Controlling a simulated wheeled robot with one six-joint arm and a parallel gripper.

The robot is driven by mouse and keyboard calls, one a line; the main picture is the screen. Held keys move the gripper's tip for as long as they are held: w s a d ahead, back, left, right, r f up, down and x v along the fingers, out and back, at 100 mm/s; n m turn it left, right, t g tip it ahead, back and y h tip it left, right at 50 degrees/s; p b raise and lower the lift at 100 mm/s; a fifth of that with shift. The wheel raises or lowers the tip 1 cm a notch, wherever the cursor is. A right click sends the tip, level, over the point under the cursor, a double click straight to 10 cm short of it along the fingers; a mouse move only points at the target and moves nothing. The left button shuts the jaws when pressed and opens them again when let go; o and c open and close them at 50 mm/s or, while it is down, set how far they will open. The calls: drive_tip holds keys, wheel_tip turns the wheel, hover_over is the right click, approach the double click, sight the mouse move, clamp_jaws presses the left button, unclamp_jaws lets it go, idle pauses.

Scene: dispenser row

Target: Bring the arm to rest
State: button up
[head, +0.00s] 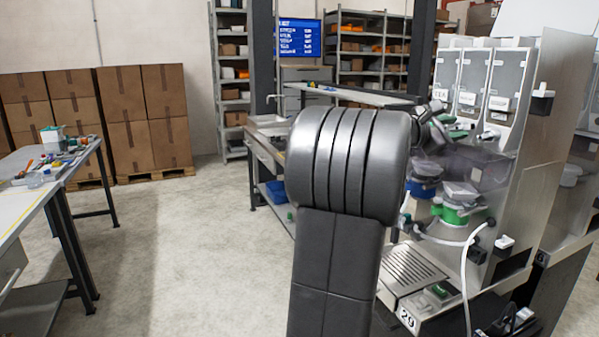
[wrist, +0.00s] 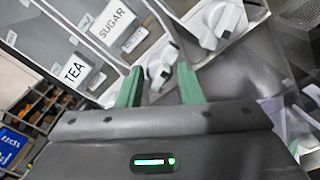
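My arm (head: 345,170) rises through the middle of the head view, and its large grey joint hides part of the scene behind it. In the wrist view my gripper (wrist: 159,72) shows two green fingers standing apart with a gap between them. I see nothing held in the gap. The fingers point toward the dispenser fronts, and I cannot tell the exact distance. In the head view my gripper is mostly hidden behind the arm and beside the dispensers.
A dispenser machine (head: 535,130) stands close on the right, with a drip grille (head: 412,270) and a white hose. The wrist view shows labels TEA (wrist: 75,72) and SUGAR (wrist: 117,22). A cluttered table (head: 30,195) is at left, boxes (head: 145,120) behind. The floor between is clear.

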drive_tip(key=shift+r+n+p, duration=0.25)
drive_tip(key=shift+n+p, duration=0.75)
drive_tip(key=shift+p, duration=0.65)
drive_tip(key=shift+f+n+p, duration=0.1)
drive_tip(key=shift+n+p, duration=0.5)
drive_tip(key=shift+p, duration=0.2)
drive_tip(key=shift+f, duration=0.1)
